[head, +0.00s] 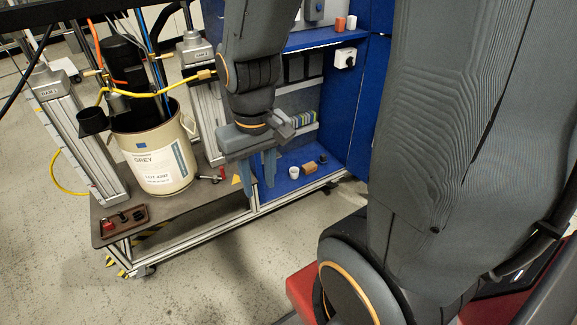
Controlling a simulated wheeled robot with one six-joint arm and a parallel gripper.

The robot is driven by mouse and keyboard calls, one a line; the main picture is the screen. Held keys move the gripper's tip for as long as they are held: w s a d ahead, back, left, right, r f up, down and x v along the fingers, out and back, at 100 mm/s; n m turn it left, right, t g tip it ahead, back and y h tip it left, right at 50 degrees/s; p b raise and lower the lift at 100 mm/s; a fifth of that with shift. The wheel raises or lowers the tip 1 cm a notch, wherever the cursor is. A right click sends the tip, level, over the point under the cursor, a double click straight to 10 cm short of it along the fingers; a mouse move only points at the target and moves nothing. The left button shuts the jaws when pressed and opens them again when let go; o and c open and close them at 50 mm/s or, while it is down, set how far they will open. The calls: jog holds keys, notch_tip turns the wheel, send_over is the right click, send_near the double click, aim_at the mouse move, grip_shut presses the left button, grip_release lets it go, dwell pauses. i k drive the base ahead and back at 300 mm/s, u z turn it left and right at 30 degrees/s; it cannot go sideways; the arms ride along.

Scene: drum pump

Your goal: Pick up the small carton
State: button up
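A small brown box (309,168), which looks like the small carton, sits on the blue lower shelf (288,188) of the cart. My gripper (258,183) hangs to the left of it with its blue-grey fingers pointing down. The fingers are apart, and I see nothing between them. The gripper does not touch the box. How high the fingertips are above the shelf is hard to tell.
A white cup (293,173) stands just left of the box, and a dark item (323,159) lies right of it. A cream drum (160,160) stands on the left with hoses above. A blue panel (345,115) bounds the right side.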

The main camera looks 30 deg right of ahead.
aim_at(308, 168)
jog(key=z, duration=0.4)
jog(key=i, duration=0.85)
jog(key=z, duration=0.85)
